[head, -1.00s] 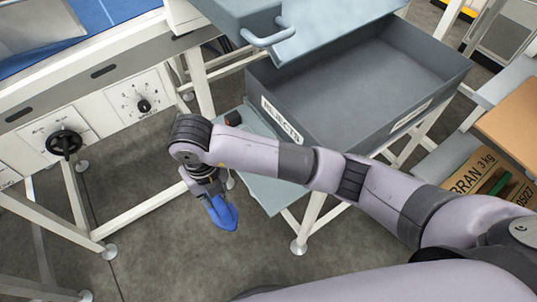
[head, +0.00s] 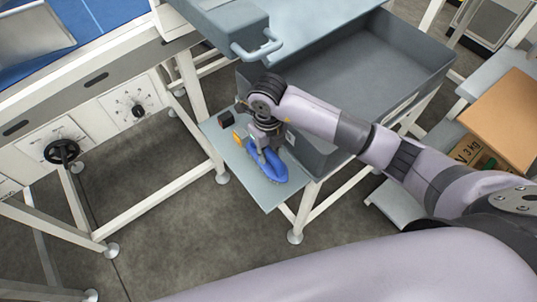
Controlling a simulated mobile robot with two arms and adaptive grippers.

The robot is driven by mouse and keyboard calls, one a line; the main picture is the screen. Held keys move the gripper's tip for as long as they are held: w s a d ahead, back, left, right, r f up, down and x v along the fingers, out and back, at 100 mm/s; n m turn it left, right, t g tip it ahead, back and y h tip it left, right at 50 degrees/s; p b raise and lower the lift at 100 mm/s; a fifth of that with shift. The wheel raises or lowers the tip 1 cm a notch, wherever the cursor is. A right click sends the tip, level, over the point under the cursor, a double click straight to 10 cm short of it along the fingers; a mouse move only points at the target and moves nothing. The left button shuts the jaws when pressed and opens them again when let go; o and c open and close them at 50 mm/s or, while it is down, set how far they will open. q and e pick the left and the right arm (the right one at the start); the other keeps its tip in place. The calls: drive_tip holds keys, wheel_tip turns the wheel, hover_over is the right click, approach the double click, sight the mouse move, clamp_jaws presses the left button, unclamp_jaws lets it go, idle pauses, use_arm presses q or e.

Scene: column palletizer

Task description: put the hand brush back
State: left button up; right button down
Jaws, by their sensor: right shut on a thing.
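The blue hand brush (head: 268,168) is in the grasp of my right gripper (head: 266,148), which is shut on it. The brush is over the small grey-blue shelf (head: 240,160) beside the grey bin, at its right-hand part. I cannot tell whether the brush touches the shelf. The fingertips are partly hidden by the brush and my wrist. My left gripper is not in view.
The grey bin (head: 350,75) stands right behind the shelf. A small dark object (head: 225,118) and an orange-yellow object (head: 238,136) are at the shelf's left end.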

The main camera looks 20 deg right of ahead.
drive_tip(key=shift+d+f+p, duration=0.1)
drive_tip(key=shift+f+p, duration=0.25)
drive_tip(key=shift+f, duration=1.55)
drive_tip(key=c, duration=1.4)
unclamp_jaws()
drive_tip(key=shift+c, duration=0.2)
drive_tip(key=shift+r+b, duration=0.5)
drive_tip(key=shift+r, duration=3.4)
